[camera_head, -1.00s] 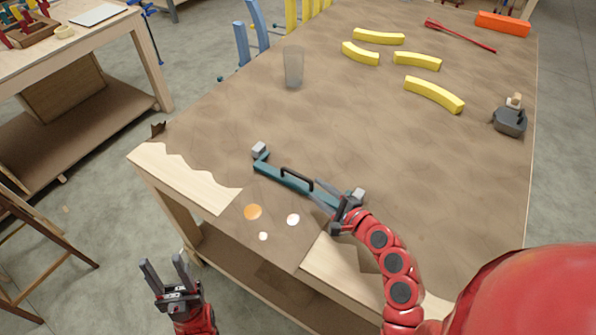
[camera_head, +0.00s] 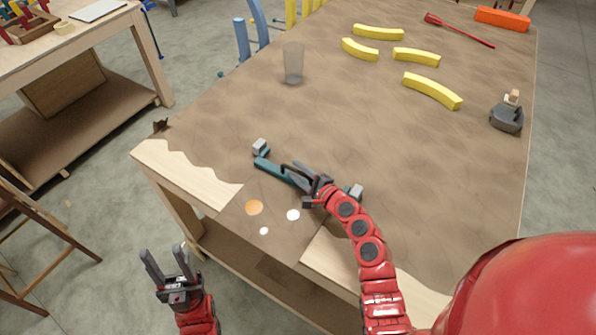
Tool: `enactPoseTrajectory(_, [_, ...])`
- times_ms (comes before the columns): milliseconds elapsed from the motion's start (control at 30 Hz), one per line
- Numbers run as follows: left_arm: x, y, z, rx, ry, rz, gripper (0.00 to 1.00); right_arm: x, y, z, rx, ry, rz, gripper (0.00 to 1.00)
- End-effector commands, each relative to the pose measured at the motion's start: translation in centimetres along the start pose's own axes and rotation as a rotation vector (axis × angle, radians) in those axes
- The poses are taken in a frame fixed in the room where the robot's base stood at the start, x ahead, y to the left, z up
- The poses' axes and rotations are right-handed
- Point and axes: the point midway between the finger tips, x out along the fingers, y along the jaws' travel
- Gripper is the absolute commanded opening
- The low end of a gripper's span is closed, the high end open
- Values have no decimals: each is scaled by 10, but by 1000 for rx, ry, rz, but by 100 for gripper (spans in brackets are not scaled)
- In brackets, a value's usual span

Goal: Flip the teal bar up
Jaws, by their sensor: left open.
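The teal bar (camera_head: 271,169) lies on the brown-covered table near its front left edge, with a grey block at each end. A dark handle stands on its middle. My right gripper (camera_head: 298,176) reaches over the bar from the right, its fingers at the handle and covering part of the bar. I cannot tell whether its fingers are closed around the handle or only beside it. My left gripper (camera_head: 164,264) is open and empty, off the table's front left edge, with its fingers pointing up.
Orange and white spots (camera_head: 254,208) lie on the cover in front of the bar. A clear cup (camera_head: 293,63), several yellow curved pieces (camera_head: 432,90), a dark grey tool (camera_head: 507,117) and an orange block (camera_head: 502,19) stand farther back. The table's middle is clear.

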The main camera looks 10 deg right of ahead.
Motion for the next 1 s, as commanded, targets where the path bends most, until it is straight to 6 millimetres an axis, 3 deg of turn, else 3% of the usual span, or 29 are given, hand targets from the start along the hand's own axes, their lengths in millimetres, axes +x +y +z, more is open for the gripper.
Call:
enactPoseTrajectory(33, [0,0,0,0,0,0,50,0,0,0,0,0,0,26])
enactPoseTrajectory(200, [0,0,0,0,0,0,50,0,0,0,0,0,0,0])
enactPoseTrajectory(1000, [0,0,0,0,0,0,50,0,0,0,1,0,1,0])
